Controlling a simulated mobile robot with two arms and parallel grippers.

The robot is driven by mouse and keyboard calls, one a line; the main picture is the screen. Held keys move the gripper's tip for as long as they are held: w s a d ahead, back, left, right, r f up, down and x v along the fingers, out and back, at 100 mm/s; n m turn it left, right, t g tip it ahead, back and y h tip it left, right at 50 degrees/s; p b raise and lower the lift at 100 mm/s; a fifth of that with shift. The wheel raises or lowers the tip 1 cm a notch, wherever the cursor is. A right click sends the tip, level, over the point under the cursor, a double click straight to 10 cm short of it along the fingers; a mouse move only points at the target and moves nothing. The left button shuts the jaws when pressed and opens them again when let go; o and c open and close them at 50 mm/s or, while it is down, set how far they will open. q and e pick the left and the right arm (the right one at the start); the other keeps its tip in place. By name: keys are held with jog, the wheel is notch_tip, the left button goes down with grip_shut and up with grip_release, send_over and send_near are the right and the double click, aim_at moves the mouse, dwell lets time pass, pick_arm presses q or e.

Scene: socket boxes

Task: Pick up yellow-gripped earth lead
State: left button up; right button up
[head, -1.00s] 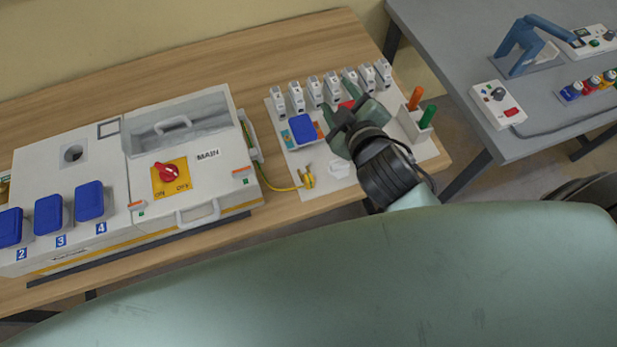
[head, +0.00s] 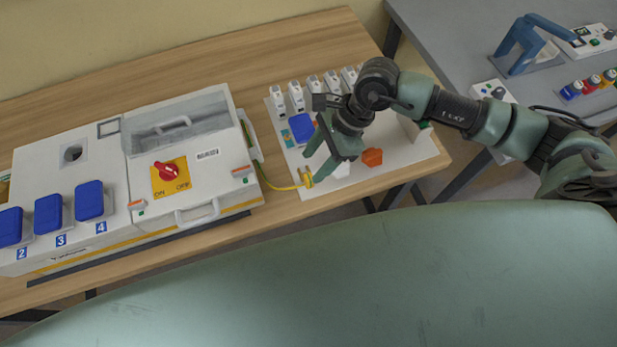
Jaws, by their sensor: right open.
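The yellow-gripped earth lead is a thin yellow cable with a small yellow grip (head: 307,179). The cable runs from the right side of the big white socket box (head: 218,160) to the grip, which lies at the front left of the white board. My right gripper (head: 313,167) comes in from the right and points down at the grip. Its jaws are open, with one finger behind and one in front, just above and beside the grip. I cannot tell whether they touch it. My left gripper is not in view.
A grey table (head: 430,35) stands at the right. The wooden table's back (head: 260,60) is clear.

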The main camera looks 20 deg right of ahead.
aim_at(309, 177)
jog(key=shift+h, duration=0.3)
jog(key=p+x, duration=0.1)
jog(key=x, duration=0.1)
jog(key=p+x, duration=0.1)
jog(key=x, duration=0.1)
jog(key=d+p+x, duration=0.1)
jog(key=x, duration=0.2)
jog(key=shift+d+f+p, duration=0.1)
jog(key=shift+f+p, duration=0.2)
jog(key=shift+f, duration=0.3)
jog(key=shift+w, duration=0.1)
grip_shut()
